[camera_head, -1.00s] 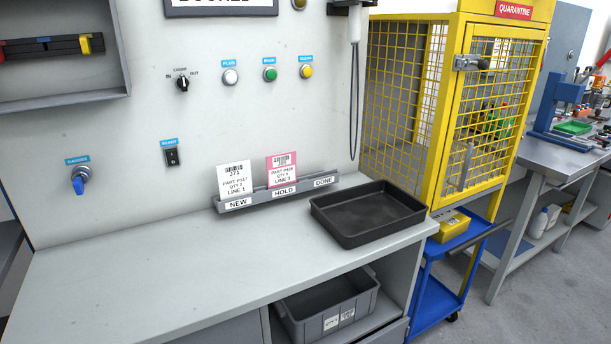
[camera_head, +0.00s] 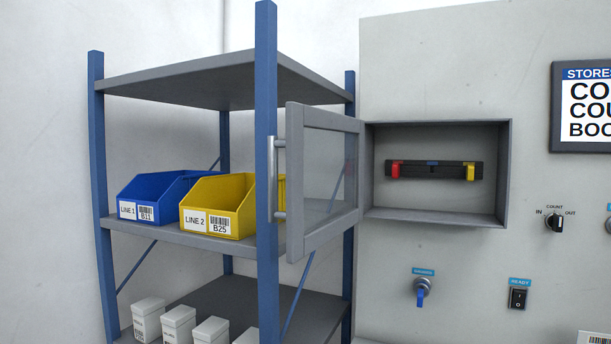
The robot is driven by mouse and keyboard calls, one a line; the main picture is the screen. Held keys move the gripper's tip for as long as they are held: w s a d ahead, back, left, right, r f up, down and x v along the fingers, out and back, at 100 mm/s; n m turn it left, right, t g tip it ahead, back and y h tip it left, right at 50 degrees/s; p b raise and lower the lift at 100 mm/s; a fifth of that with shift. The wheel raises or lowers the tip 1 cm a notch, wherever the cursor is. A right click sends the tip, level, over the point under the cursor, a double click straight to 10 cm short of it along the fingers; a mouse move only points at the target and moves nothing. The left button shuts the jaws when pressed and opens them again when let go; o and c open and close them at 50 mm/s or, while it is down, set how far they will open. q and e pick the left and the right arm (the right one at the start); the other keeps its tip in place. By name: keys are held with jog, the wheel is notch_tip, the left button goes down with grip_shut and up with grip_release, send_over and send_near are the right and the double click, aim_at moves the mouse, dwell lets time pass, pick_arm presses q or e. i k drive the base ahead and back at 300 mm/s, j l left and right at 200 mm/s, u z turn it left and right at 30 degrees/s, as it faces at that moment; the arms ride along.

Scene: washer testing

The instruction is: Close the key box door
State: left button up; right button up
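The key box (camera_head: 436,217) is a grey open-fronted box on the panel, right of the middle. Its door (camera_head: 294,222) is a grey frame with a clear pane, hinged on the box's left side and swung wide open toward me. A vertical bar handle (camera_head: 275,180) is on the door's free edge, beside a blue shelf post. Neither of my grippers shows in the head view.
A blue-post shelf rack (camera_head: 265,60) stands left, close to the open door. It holds a blue bin (camera_head: 150,198), a yellow bin (camera_head: 215,205) and several white boxes (camera_head: 180,325).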

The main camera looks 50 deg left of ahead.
aim_at(299, 116)
jog(key=i+j+u, duration=0.1)
jog(key=j+u, duration=0.25)
jog(key=j, duration=1.35)
